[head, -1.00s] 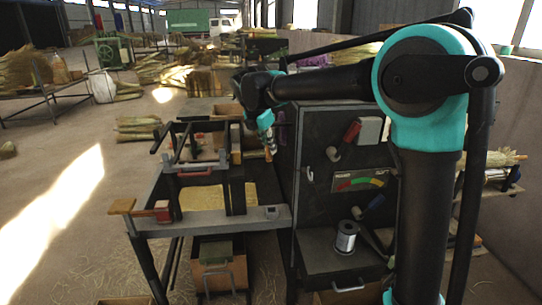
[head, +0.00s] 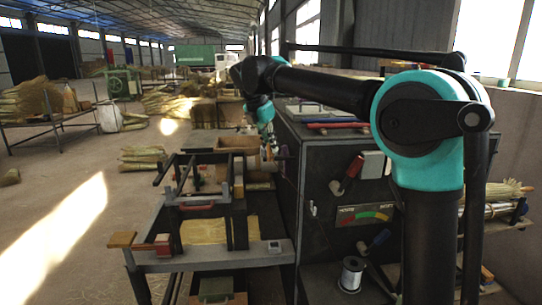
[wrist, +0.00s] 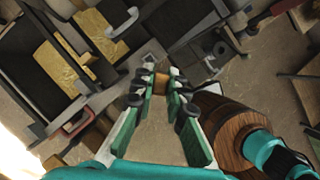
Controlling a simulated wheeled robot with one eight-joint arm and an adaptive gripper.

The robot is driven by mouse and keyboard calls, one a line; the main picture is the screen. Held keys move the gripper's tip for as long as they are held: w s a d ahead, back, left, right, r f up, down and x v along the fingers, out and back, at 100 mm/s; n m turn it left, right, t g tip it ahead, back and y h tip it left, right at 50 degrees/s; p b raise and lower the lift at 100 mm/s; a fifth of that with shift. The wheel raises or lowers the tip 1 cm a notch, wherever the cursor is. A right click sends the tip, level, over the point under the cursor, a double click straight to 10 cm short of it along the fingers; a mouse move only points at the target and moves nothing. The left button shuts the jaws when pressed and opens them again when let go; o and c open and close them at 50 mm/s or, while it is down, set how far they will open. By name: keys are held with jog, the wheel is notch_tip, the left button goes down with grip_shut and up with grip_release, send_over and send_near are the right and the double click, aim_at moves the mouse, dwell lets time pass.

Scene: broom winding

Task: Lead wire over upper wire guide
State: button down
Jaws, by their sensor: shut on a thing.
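My gripper (head: 270,148) is at the left side of the dark cabinet, small and partly lost against the bench in the head view. In the wrist view my gripper (wrist: 163,92) has its fingertips closed around a small brown piece (wrist: 163,79). A spool of silvery wire (head: 352,274) stands upright on the low shelf at the cabinet's front. I cannot make out the wire's run between spool and gripper. A small metal bracket (wrist: 150,52) shows just beyond the fingertips. I cannot tell whether it is the upper wire guide.
The dark cabinet (head: 318,190) carries a red-handled lever (head: 352,168), a coloured gauge and a blue-handled lever (head: 379,238). A metal-framed bench (head: 220,257) stands left of it. A brown rounded wooden thing (wrist: 226,128) is right of my fingers.

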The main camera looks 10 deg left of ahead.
notch_tip(320, 180, up, 8)
jog(key=w+a, duration=0.3)
jog(key=w, duration=0.3)
jog(key=w+a, duration=0.4)
jog(key=w, duration=0.3)
notch_tip(320, 180, down, 8)
jog(key=shift+d+r, duration=0.15)
jog(key=shift+d, duration=0.05)
dwell(0.7)
